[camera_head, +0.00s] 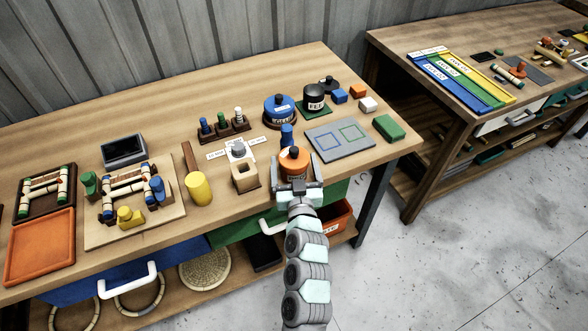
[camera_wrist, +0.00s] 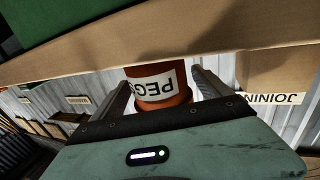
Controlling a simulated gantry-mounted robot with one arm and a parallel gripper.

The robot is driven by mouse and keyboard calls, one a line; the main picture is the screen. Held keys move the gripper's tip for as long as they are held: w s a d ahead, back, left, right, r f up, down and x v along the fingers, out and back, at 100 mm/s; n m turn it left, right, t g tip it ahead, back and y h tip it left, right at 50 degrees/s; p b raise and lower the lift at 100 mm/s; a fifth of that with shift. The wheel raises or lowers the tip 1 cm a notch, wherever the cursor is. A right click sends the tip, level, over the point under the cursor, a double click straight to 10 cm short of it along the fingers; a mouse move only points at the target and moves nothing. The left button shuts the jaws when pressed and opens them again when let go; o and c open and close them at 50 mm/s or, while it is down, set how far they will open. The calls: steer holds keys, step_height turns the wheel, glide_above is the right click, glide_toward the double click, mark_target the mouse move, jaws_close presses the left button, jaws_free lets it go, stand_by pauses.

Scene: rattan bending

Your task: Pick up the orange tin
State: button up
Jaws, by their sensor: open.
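The orange tin (camera_head: 294,162) stands upright near the front edge of the workbench, with a dark knob on top. In the wrist view the tin (camera_wrist: 147,72) appears upside down with a white label reading "PEGS", its last letter partly hidden. My gripper (camera_head: 296,174) is at the tin's front side with its jaws open. In the wrist view my gripper (camera_wrist: 163,88) has one finger on each side of the tin, and a gap shows beside the right finger. I cannot tell whether the left finger touches it.
A blue peg-shaped piece (camera_head: 287,136) stands just behind the tin. A grey mat (camera_head: 340,140) lies to the right, and a wooden block with a hole (camera_head: 245,178) stands to the left. A blue tin (camera_head: 280,109) and a black tin (camera_head: 314,97) are further back.

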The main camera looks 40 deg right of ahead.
steer(key=shift+c, duration=0.5)
steer(key=c, duration=1.6)
